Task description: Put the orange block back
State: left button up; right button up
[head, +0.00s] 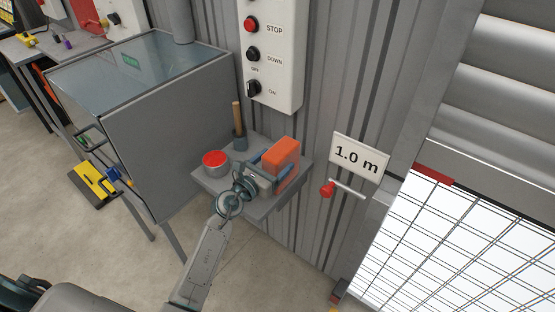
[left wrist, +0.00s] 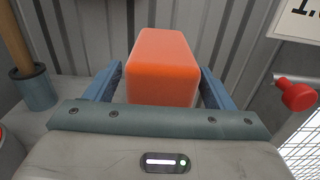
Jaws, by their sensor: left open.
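The orange block (head: 281,156) stands upright on a small grey wall shelf (head: 261,208). My left gripper (head: 270,160) is open at the block, coming in from the front left. In the left wrist view the orange block (left wrist: 163,65) sits between the two blue fingers (left wrist: 160,88), with a narrow gap showing beside it on each side. The block's lower part is hidden behind the gripper body. My right gripper is not in view.
A red-topped tin (head: 215,160) and a wooden handle in a dark holder (head: 239,140) stand on the shelf's left. A control box (head: 270,60) hangs above. A red-knobbed lever (head: 327,190) and a 1.0 m sign (head: 357,158) are right. A grey cabinet (head: 165,130) stands left.

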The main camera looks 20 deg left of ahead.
pick_arm(q)
jog(key=v, duration=1)
jog(key=shift+s+b, duration=0.15)
jog(key=shift+b, duration=0.25)
jog(key=shift+a+r, duration=0.1)
jog(key=shift+r, duration=0.05)
